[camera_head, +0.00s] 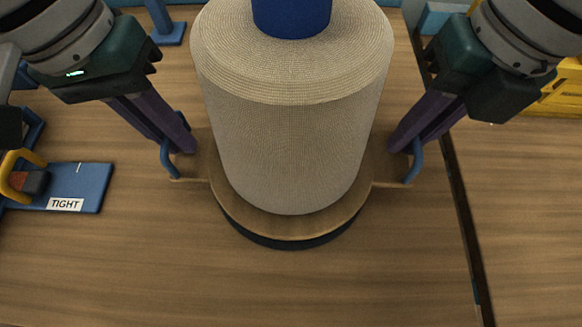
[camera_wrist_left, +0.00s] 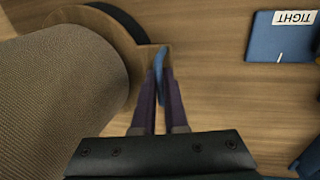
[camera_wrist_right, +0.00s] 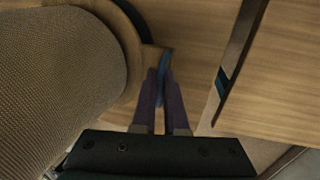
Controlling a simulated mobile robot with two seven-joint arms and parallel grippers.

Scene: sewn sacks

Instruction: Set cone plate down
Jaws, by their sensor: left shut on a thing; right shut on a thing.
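The cone plate (camera_head: 290,228) is a round wooden plate with a blue handle on each side and a dark round base under its front edge. A large beige thread cone (camera_head: 290,150) with a blue top stands upright on it. My left gripper (camera_head: 188,150) is shut on the plate's left blue handle (camera_head: 168,160), which also shows in the left wrist view (camera_wrist_left: 160,62). My right gripper (camera_head: 395,150) is shut on the right blue handle (camera_head: 415,160), also seen in the right wrist view (camera_wrist_right: 163,75). Whether the plate touches what is below is hidden.
A blue board labelled TIGHT (camera_head: 80,185) lies at the left, with a yellow-handled item (camera_head: 22,178) at its left end. A dark strip (camera_head: 462,215) runs along the wood to the right. A yellow crate (camera_head: 562,92) is at the far right. The wood in front is clear.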

